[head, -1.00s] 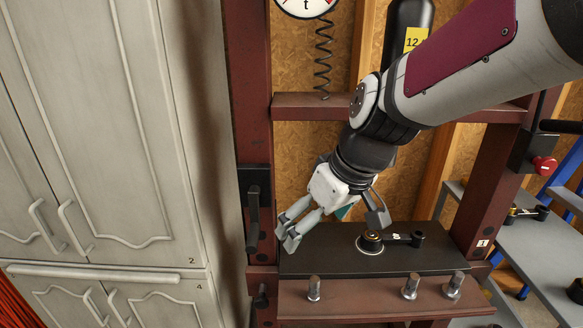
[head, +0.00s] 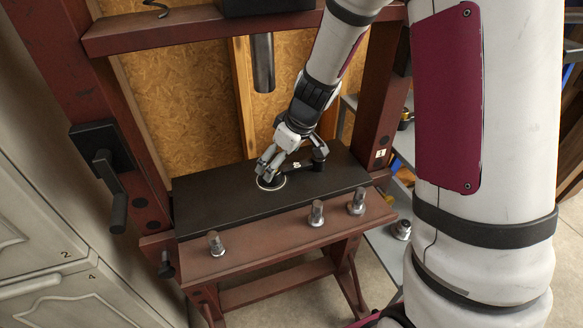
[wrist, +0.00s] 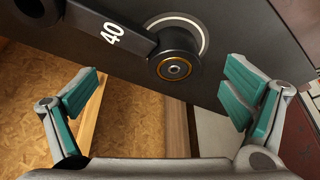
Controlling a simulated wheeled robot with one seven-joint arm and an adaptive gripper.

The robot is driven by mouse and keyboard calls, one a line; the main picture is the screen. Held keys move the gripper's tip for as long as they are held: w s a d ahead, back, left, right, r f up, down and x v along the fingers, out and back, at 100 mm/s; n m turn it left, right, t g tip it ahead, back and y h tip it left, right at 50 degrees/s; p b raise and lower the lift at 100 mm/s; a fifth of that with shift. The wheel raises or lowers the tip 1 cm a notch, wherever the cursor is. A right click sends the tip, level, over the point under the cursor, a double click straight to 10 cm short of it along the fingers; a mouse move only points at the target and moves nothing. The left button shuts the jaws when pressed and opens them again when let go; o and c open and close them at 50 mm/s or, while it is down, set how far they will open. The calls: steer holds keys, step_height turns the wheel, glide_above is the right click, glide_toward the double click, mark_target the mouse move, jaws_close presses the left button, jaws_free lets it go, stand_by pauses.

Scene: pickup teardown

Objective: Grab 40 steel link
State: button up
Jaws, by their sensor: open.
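The steel link marked 40 (wrist: 135,36) is a dark bar with a round hub (wrist: 176,62) that has a bronze ring in it. It lies on a black plate (head: 215,203), its hub over a pale ring on the plate. In the head view the link's far end (head: 319,157) shows to the right of my gripper, which hides most of the hub. My gripper (head: 267,170) is over the hub end. In the wrist view my gripper (wrist: 165,95) is open and empty, its teal pads wide apart on either side of the hub; contact cannot be told.
A red-brown press frame surrounds the plate, with an upright on each side. A dark cylinder (head: 263,62) hangs above it. Several steel pins (head: 316,212) stand on the front beam (head: 270,243). A black lever (head: 112,180) juts from the left upright. Grey cabinets are at left.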

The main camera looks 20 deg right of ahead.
steer(key=x, duration=0.4)
steer(key=shift+f, duration=0.1)
steer(key=shift+a, duration=0.1)
steer(key=shift+c, duration=0.3)
jaws_close()
